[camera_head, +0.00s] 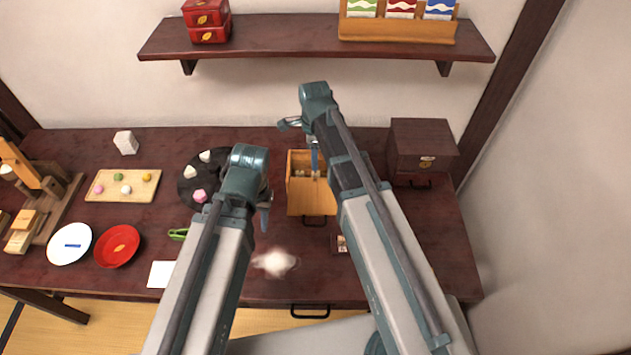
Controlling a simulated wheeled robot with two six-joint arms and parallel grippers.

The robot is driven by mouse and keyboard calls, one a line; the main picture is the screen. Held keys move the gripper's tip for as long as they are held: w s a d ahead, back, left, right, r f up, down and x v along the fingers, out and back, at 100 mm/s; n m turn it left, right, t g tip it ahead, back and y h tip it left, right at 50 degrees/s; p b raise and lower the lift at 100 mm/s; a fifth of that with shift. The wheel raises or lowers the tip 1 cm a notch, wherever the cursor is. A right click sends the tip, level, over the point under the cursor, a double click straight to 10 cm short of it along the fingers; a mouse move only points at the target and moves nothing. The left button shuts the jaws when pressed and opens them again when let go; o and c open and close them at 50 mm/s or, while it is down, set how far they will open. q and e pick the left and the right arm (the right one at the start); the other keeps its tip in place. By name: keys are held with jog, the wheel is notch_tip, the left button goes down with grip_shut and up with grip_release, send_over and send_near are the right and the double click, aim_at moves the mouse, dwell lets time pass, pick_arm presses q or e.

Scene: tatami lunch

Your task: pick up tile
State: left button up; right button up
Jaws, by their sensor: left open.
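A wooden box (306,200) with an open top stands mid-table and holds several small pale pieces (300,174). They may be tiles, but they are too small to tell. A small dark piece with a pale mark (341,244) lies on the table right of the box front, partly hidden by my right arm. My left gripper (264,217) is open above the table, left of the box and right of the round black tray. My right gripper (315,163) points down over the box; its fingers are small and partly hidden by its arm.
The round black tray (187,186) holds several sweets. A wooden board (144,187), a white plate (84,232), a red plate (122,258) and a white card (160,275) are at left. A dark chest (425,160) stands at right. A shelf (270,35) hangs above.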

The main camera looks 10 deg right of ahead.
aim_at(315, 176)
pick_arm(q)
jog(key=shift+f, duration=0.1)
notch_tip(315, 176, down, 5)
jog(key=b, duration=0.5)
pick_arm(e)
notch_tip(315, 176, down, 5)
jog(key=shift+d+f, duration=0.1)
jog(key=shift+f, duration=0.05)
grip_shut()
